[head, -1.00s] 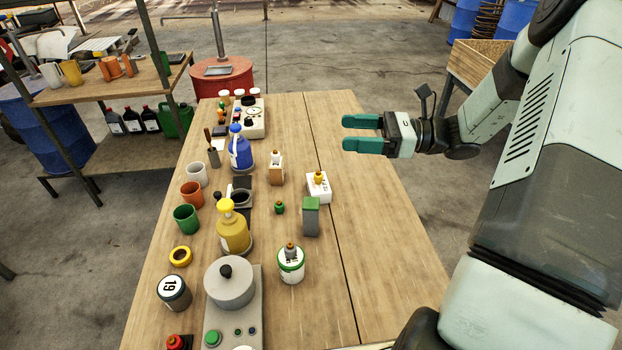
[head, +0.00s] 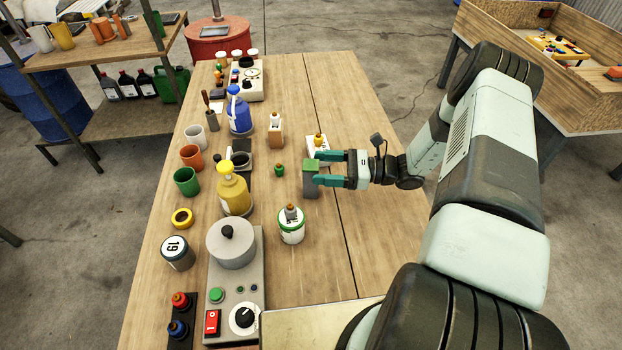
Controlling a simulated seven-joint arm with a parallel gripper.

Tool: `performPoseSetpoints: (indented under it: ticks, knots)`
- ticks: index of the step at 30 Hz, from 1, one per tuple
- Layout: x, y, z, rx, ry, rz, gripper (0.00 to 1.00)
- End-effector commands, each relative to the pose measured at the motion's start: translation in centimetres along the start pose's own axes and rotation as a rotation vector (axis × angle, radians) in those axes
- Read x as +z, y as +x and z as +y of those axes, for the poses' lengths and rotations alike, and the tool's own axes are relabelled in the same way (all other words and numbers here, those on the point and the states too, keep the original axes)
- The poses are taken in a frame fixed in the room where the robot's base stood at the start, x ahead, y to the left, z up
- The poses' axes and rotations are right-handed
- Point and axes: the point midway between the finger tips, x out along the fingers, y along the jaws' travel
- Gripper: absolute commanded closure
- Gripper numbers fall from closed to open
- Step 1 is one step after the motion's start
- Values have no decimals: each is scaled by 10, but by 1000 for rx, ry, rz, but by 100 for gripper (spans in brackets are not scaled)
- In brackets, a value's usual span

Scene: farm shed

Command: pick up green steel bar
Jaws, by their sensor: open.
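The green steel bar (head: 310,187) stands upright on the wooden table, a grey block with a green top. My gripper (head: 315,168) has come in from the right, with its two teal fingers pointing left at the bar's upper part. The fingers are open, apart from each other. The near finger overlaps the bar's right side in the head view; I cannot tell whether it touches. The far finger passes behind the bar's green top, in front of a white block.
The white block with a yellow knob (head: 318,142) stands just behind the bar. A white can with a green rim (head: 291,228) is in front, and a small green-orange piece (head: 280,170) is to the left. The table's right side (head: 365,120) is clear.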

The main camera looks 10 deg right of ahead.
Motion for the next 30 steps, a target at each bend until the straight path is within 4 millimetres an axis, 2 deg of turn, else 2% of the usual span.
performPoseSetpoints:
  ticks: [5,12,20,30]
  knots:
    - [4,14,1,2,-1,-1,27]
    - [10,48,3,2,-1,0,27]
    - [9,54,2,-2,-2,1,27]
    - [9,54,2,-2,-2,1,77]
